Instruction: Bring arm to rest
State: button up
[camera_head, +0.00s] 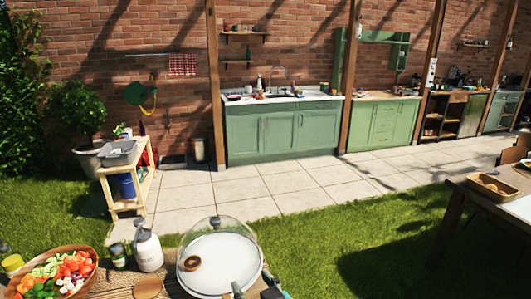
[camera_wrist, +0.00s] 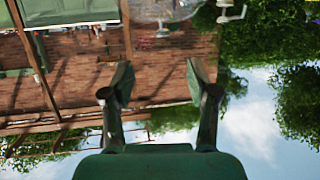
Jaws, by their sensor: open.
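My gripper (camera_wrist: 158,72) is open, its two green and dark fingers spread wide with nothing between them in the wrist view. That view is upside down, with the brick wall, greenery and sky behind the fingers. In the head view, what seem to be the tips of my gripper (camera_head: 258,290) show at the bottom edge, by the near right rim of a white tray (camera_head: 222,264) under a clear glass dome (camera_head: 238,232). The rest of the arm is out of view. I cannot tell whether the fingertips touch the tray.
A small brown round item (camera_head: 190,263) shows at the dome. A white bottle (camera_head: 147,250), a small jar (camera_head: 118,256), a wooden spoon (camera_head: 147,288) and a bowl of chopped vegetables (camera_head: 50,276) stand to the left. Another table (camera_head: 510,206) is at right. Grass and paving lie beyond.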

jog(key=s+d+f+m+t+h, duration=0.1)
jog(key=s+d+f+m+h, duration=0.25)
jog(key=s+d+f, duration=1.2)
jog(key=s+d+m+h, duration=0.1)
jog(key=s+d, duration=0.1)
jog(key=s, duration=1)
jog(key=s+d+f+h, duration=0.1)
jog(key=s+d+h, duration=0.1)
jog(key=s, duration=1)
jog(key=shift+d+m+t, duration=0.35)
jog(key=shift+d+t, duration=0.05)
jog(key=shift+d, duration=0.35)
